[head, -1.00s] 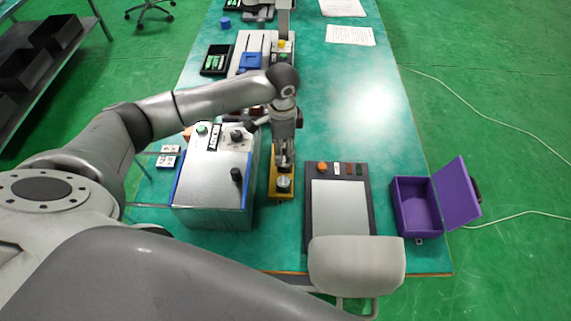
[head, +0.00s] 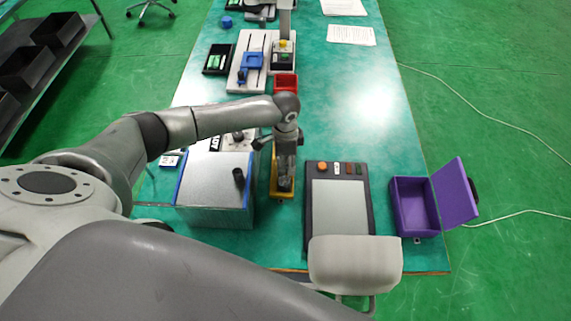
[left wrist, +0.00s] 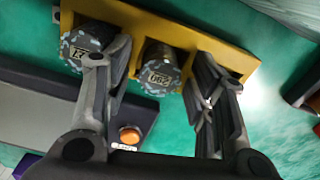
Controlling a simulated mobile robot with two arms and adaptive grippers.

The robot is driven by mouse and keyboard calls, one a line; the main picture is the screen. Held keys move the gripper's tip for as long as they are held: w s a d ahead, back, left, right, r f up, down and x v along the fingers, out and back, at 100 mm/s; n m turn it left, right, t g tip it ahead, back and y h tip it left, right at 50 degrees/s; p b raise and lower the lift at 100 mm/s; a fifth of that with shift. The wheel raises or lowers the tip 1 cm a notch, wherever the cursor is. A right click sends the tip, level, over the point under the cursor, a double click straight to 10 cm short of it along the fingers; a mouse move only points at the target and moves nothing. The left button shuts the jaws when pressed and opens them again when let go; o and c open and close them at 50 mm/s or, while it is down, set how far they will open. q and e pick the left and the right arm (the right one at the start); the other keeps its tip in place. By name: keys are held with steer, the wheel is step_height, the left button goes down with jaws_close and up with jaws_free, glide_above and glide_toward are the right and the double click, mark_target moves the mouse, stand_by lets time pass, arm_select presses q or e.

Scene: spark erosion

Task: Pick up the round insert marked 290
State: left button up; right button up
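The round insert marked 290 (left wrist: 160,78) sits in a yellow holder (left wrist: 215,43) in the left wrist view, its label upside down. My left gripper (left wrist: 160,62) is open, with one finger on each side of this insert. I cannot tell whether the fingers touch it. A second round insert (left wrist: 86,45) sits beside it to the left, its label partly hidden by a finger. In the head view my left gripper (head: 285,183) is over the near part of the yellow holder (head: 281,195) and hides the inserts. My right gripper is not in view.
A grey machine box (head: 215,180) with a black knob stands close left of the holder. A dark panel (head: 340,205) with an orange button lies close right. An open purple box (head: 415,205) is further right. A red bin (head: 286,83) is behind.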

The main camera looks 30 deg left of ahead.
arm_select(q)
steer(key=c, duration=1)
jaws_close()
steer(key=shift+r, duration=0.1)
